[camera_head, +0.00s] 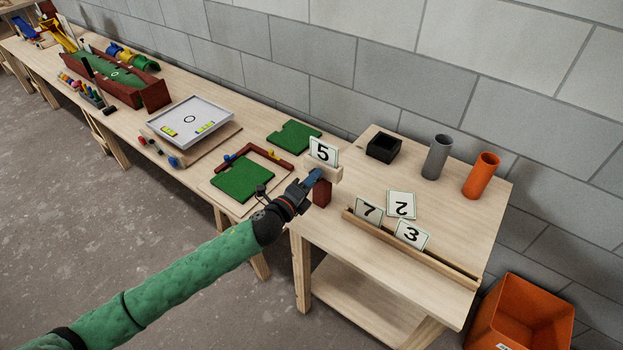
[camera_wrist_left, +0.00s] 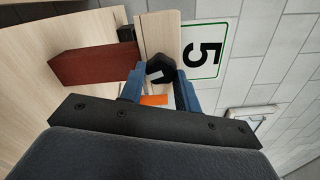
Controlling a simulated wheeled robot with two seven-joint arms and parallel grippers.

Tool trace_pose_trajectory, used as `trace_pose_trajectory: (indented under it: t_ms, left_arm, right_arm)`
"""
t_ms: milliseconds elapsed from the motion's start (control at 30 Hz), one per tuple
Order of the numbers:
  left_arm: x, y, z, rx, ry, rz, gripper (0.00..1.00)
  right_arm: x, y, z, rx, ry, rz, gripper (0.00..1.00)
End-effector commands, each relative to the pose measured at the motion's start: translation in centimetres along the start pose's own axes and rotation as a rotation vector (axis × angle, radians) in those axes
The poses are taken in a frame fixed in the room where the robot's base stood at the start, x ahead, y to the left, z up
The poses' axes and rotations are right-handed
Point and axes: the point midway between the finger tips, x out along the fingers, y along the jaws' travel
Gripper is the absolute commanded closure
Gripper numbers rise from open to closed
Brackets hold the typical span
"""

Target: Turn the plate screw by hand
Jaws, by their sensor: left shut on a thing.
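A white plate with a black 5 (camera_head: 323,151) stands upright in a pale wooden holder (camera_head: 333,173) on a red-brown post (camera_head: 322,194) at the left end of the near table. The wrist view also shows the plate (camera_wrist_left: 205,52), the holder (camera_wrist_left: 160,32) and the post (camera_wrist_left: 88,65). My left gripper (camera_head: 317,177) is at the holder's front face. In the wrist view its blue fingers are shut on a black faceted screw knob (camera_wrist_left: 160,70) with a pale mark. The head view hides the knob behind the fingers. My right gripper is out of view.
Plates 7 (camera_head: 368,212), 2 (camera_head: 401,204) and 3 (camera_head: 411,235) are by a wooden rail (camera_head: 438,263). A black box (camera_head: 383,147), grey tube (camera_head: 437,157) and orange tube (camera_head: 481,176) stand behind. An orange bin (camera_head: 525,315) is at right.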

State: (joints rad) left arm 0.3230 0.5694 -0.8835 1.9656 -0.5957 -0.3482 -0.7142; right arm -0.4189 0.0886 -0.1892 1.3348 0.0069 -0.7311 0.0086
Motion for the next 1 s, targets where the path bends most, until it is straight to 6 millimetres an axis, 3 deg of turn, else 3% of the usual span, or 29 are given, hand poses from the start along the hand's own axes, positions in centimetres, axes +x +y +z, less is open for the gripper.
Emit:
trace_pose_trajectory:
  t_ms: [233, 433, 1000]
  left_arm:
    - [0.0, 0.1, 0.0, 0.156, 0.001, 0.001, 0.9]
    - [0.0, 0.1, -0.1, 0.229, 0.001, 0.001, 0.9]
    - [0.0, 0.2, -0.1, 0.264, 0.002, 0.001, 0.9]
  right_arm:
    - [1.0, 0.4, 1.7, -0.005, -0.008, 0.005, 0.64]
    - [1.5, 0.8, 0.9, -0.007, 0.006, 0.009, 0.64]
    - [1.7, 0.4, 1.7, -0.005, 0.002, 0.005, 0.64]
